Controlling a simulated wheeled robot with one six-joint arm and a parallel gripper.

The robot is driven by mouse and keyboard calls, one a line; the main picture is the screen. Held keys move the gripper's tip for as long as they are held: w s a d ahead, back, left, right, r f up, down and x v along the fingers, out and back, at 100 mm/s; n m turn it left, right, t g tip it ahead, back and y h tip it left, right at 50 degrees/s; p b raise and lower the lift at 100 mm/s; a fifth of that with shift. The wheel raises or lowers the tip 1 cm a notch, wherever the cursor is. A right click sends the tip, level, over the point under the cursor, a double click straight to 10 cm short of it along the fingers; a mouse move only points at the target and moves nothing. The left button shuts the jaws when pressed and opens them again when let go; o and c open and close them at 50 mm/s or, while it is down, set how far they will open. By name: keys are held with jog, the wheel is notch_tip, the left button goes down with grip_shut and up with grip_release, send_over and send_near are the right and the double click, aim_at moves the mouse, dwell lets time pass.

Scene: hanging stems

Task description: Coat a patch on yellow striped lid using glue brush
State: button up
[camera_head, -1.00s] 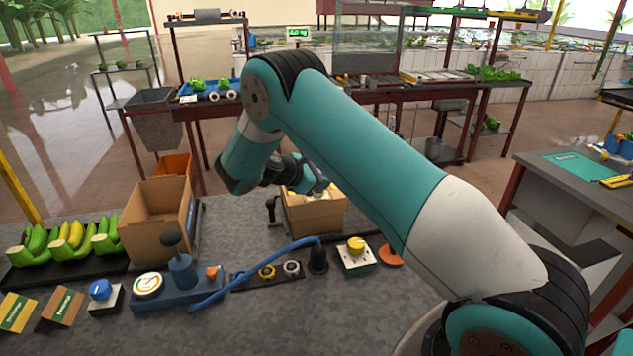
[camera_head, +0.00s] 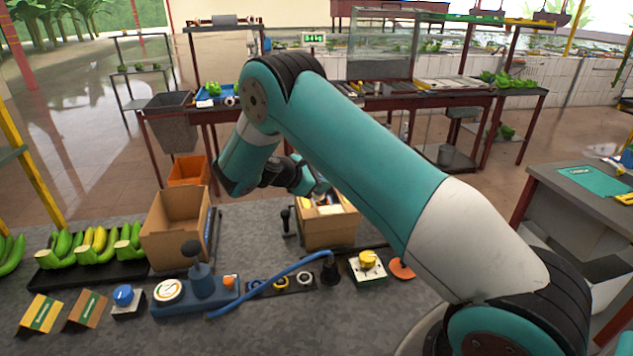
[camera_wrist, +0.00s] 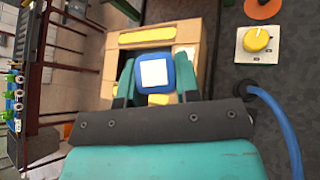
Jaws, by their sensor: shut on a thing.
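My gripper (camera_wrist: 157,66) has its two teal fingers on either side of a blue block with a white square face (camera_wrist: 154,72) and is shut on it. The block may be the glue brush's handle; no bristles show. Past it is an open cardboard box (camera_wrist: 194,31) with a yellow strip (camera_wrist: 146,37) along its far side. A small yellow piece shows below the block. I cannot tell whether either yellow part belongs to the striped lid. In the head view the gripper is over the small cardboard box (camera_head: 328,233), and its fingertips are mostly hidden.
A larger open carton (camera_head: 174,228) stands left of the small box. In front are a blue lever device (camera_head: 203,285), a blue hose (camera_head: 270,277) and a yellow knob box (camera_head: 367,266). Bananas (camera_head: 95,244) lie on a black tray at left. Bare counter shows at the front.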

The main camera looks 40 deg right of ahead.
jog(key=shift+r+p, duration=1.35)
jog(key=shift+r, duration=0.45)
jog(key=shift+f, duration=0.1)
